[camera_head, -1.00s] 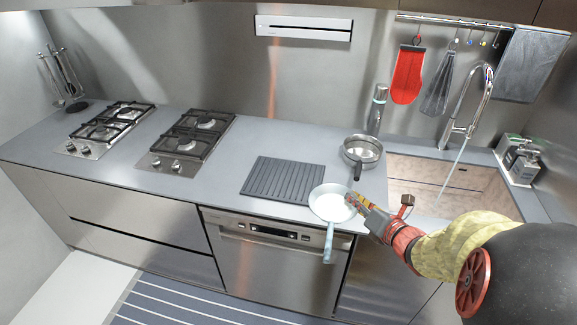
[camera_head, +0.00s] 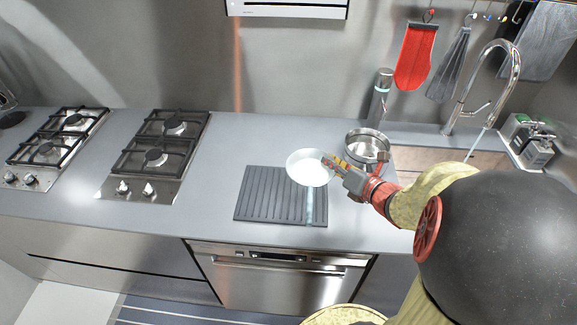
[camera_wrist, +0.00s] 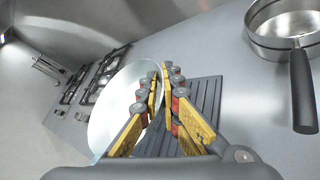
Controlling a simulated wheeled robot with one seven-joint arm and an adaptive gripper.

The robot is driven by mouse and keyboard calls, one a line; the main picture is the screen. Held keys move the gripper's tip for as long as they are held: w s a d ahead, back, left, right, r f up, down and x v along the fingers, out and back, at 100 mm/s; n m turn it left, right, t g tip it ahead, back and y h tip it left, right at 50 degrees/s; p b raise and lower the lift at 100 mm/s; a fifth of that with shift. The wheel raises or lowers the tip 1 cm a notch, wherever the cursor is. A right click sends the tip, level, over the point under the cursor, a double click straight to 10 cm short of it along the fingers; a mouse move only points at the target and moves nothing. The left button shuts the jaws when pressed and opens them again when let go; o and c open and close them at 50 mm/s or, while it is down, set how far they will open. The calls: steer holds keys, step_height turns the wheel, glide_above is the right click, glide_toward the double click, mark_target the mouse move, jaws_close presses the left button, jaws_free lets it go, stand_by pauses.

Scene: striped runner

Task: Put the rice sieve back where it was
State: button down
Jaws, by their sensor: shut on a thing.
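The rice sieve, a pale round shallow dish (camera_head: 305,172) with a light blue handle, is at the back right part of the dark ribbed mat (camera_head: 262,200). Its handle points toward the counter's front. My gripper (camera_head: 328,163) is shut on the sieve's right rim. The wrist view shows the pale dish (camera_wrist: 108,112) beside and partly behind my gripper's yellow fingers (camera_wrist: 161,78). I cannot tell whether the sieve touches the mat or hangs just above it.
A steel saucepan (camera_head: 366,142) stands right of the sieve, close to my gripper. The sink and tall faucet (camera_head: 492,88) are farther right. Two gas hobs (camera_head: 158,150) are on the left. The grey counter (camera_head: 215,205) between hob and mat is clear.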

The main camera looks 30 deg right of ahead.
steer(key=x, duration=0.2)
steer(key=b+x, duration=0.1)
steer(key=x, duration=0.2)
steer(key=f+b+x, duration=0.1)
steer(key=x, duration=0.2)
steer(key=shift+a, duration=0.1)
steer(key=w+f+b, duration=0.1)
steer(key=w+f, duration=0.3)
steer(key=shift+w+f+b, duration=0.1)
steer(key=shift+f+b, duration=0.15)
steer(key=shift+b, duration=0.1)
steer(key=shift+w+f, duration=0.45)
steer(key=shift+f, duration=0.1)
step_height(320, 180, down, 3)
steer(key=shift+w+f+b, duration=0.15)
steer(key=shift+f+b, duration=0.05)
steer(key=shift+b, duration=0.6)
steer(key=c, duration=2.5)
jaws_free()
steer(key=shift+f, duration=0.15)
steer(key=o, duration=0.5)
